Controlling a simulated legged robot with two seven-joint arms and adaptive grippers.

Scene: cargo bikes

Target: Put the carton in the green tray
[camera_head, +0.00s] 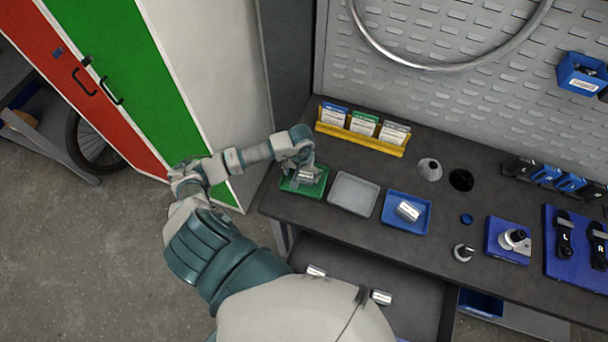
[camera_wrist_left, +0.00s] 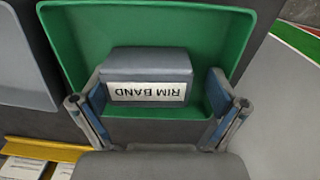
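A grey carton with a white "RIM BAND" label (camera_wrist_left: 147,78) lies in the green tray (camera_wrist_left: 150,22). In the head view, the carton (camera_head: 305,176) shows in the green tray (camera_head: 290,186) at the left end of the bench. My left gripper (camera_head: 299,165) reaches down over this tray. In the left wrist view, its two fingers (camera_wrist_left: 160,98) stand on either side of the carton. A gap shows at the right finger; the left finger is very close to the carton, and contact there is unclear. My right gripper is not in view.
A grey tray (camera_head: 354,194) and a blue tray (camera_head: 418,227) holding another small box (camera_head: 407,211) stand to the right. A yellow card holder (camera_head: 361,140) is behind. Small boxes (camera_head: 381,298) lie on a lower surface. A green and red cabinet (camera_head: 135,85) stands left.

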